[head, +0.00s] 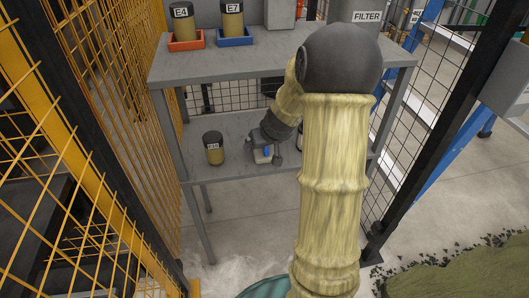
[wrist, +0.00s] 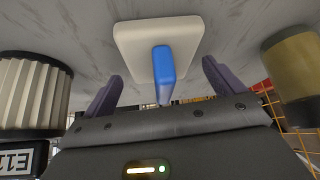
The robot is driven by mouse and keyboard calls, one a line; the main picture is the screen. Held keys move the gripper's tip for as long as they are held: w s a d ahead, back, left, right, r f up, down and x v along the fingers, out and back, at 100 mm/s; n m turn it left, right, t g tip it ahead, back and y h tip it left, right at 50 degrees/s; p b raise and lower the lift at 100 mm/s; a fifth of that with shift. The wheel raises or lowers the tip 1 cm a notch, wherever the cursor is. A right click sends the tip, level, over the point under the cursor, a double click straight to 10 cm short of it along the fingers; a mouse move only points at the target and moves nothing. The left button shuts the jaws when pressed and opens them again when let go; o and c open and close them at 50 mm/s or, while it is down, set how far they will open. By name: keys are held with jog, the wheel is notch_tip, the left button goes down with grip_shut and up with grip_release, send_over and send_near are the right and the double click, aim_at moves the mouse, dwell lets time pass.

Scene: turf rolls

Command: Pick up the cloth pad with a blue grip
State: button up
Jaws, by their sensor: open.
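The cloth pad (wrist: 190,38) is a flat cream block with a blue grip (wrist: 162,70) standing up from its middle. It lies on the grey lower shelf, and part of it shows in the head view (head: 258,156). My gripper (wrist: 161,82) is open, with one dark finger on each side of the blue grip. Both fingers look apart from the grip, with a gap on each side. In the head view my gripper (head: 266,143) is over the pad and partly hides it.
A dark-capped yellowish canister (head: 213,148) stands left of the pad on the lower shelf (head: 230,172). A ribbed filter labelled E11 (wrist: 28,95) stands close to my gripper in the wrist view. The upper shelf (head: 225,60) holds canisters E4 and E7 in trays. Yellow mesh fencing (head: 95,130) is at left.

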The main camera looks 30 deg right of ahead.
dwell(0.5)
jog(key=c, duration=1)
jog(key=shift+r, duration=0.15)
jog(key=shift+c, duration=0.2)
notch_tip(320, 180, up, 3)
jog(key=shift+p, duration=1.2)
jog(key=shift+s+r, duration=0.1)
jog(key=shift+r, duration=0.2)
jog(key=s+b, duration=0.2)
jog(key=s, duration=0.4)
jog(key=s+a+b, duration=0.1)
jog(key=s+b, duration=0.1)
jog(key=s, duration=0.4)
jog(key=s+b, duration=0.2)
jog(key=s, duration=0.3)
jog(key=shift+s+a+f+b, duration=0.15)
jog(key=shift+s+a+b, duration=0.1)
jog(key=shift+s+b, duration=0.15)
